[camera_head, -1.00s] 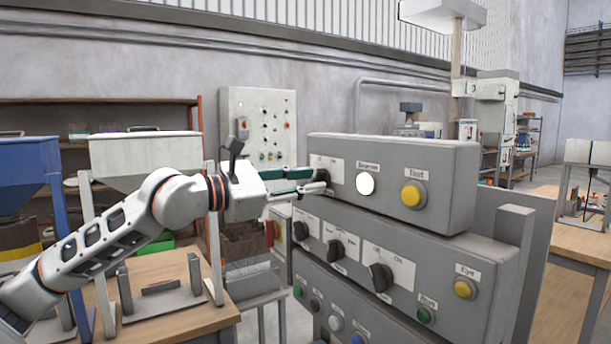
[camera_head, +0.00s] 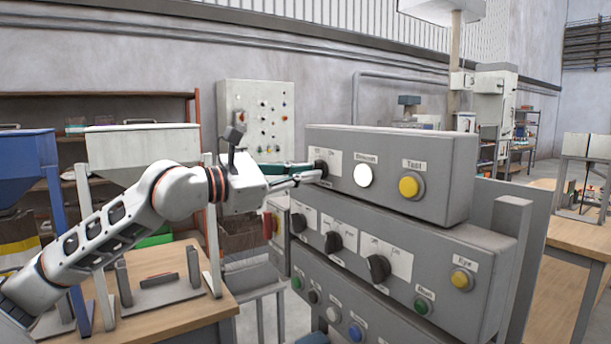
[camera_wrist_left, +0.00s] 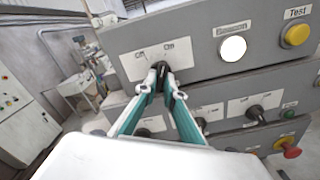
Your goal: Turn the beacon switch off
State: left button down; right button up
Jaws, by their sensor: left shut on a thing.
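The beacon switch is a black rotary knob (camera_head: 321,167) on a white two-position plate, at the left end of the top grey control box (camera_head: 440,195). A round white lamp (camera_head: 363,176) labelled Beacon sits to its right. My left gripper (camera_head: 314,173) reaches the knob from the left, its fingers together on it. In the left wrist view, the green-sided fingers (camera_wrist_left: 162,76) converge on the dark knob (camera_wrist_left: 161,66), which they partly hide. The knob's exact pointing direction is unclear. The lamp looks bright white in both views. My right gripper does not show.
A yellow Test button (camera_head: 410,186) is right of the lamp. Several black knobs, including one at the lower right (camera_head: 378,267), sit on the box below. A red knob (camera_wrist_left: 291,152) shows low in the wrist view. A wooden table (camera_head: 200,315) stands below my left arm.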

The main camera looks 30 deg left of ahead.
pick_arm(q)
jog(key=n+b, duration=0.3)
jog(key=n, duration=0.8)
jog(key=shift+d, duration=0.15)
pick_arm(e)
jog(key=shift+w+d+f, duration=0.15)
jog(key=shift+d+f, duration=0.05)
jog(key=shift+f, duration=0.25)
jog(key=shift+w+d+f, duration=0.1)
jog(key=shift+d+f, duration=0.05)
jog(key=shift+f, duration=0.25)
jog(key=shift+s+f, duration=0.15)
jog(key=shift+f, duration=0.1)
pick_arm(q)
jog(key=c, duration=2.1)
grip_release()
jog(key=shift+s, duration=0.1)
jog(key=shift+c, duration=0.2)
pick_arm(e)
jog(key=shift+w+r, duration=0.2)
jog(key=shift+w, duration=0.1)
pick_arm(q)
jog(key=shift+s, duration=0.1)
